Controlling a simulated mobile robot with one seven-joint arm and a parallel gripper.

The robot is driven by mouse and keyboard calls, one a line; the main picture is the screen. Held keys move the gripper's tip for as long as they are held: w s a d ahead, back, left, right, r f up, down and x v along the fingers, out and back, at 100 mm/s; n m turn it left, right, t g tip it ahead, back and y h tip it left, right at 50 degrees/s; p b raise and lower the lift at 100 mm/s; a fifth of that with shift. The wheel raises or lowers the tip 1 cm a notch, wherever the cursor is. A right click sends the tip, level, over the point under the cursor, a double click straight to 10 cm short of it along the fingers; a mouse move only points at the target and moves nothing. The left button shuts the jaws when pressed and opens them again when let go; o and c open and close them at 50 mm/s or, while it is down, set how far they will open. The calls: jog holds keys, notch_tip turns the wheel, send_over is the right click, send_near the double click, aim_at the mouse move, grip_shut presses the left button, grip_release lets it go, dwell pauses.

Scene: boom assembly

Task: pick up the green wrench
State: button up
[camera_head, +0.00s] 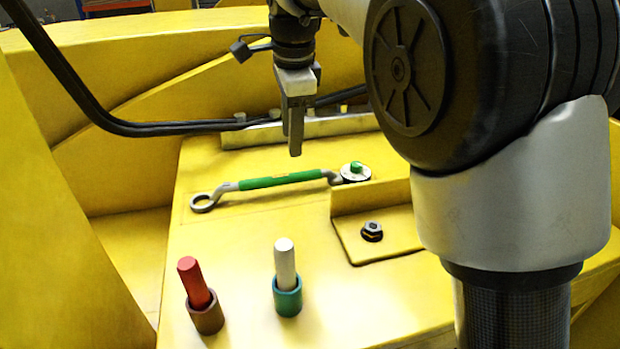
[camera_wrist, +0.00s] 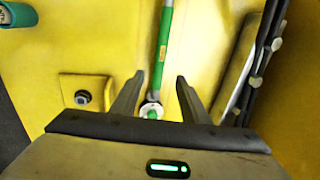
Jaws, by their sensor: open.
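The green wrench (camera_head: 280,181) lies on the yellow panel, with a green handle and grey ring ends. Its left ring is empty. Its right end is at a round fitting with a green top (camera_head: 355,170). My gripper (camera_head: 296,150) is above and behind the wrench in the head view, fingers pointing down, apart from it. In the wrist view the gripper (camera_wrist: 157,84) is open and empty. The wrench handle (camera_wrist: 163,45) runs up the picture from between the fingers, and the green-topped fitting shows between them. The wrench's far end is out of the wrist view.
A red pin in a brown cup (camera_head: 206,318) and a white pin in a teal cup (camera_head: 288,300) stand in front of the wrench. A dark bolt (camera_head: 372,231) sits on a raised bracket at right. A grey bar (camera_head: 300,131) and black cables (camera_head: 150,128) lie behind.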

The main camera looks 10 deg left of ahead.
aim_at(293, 174)
jog(key=f, duration=0.3)
jog(key=w+f, duration=0.1)
jog(key=f, duration=0.3)
jog(key=w+f, duration=0.1)
jog(key=f, duration=0.2)
jog(key=shift+a+f, duration=0.25)
jog(key=shift+f, duration=0.1)
jog(key=shift+c, duration=0.2)
grip_shut()
jog(key=shift+r, duration=0.1)
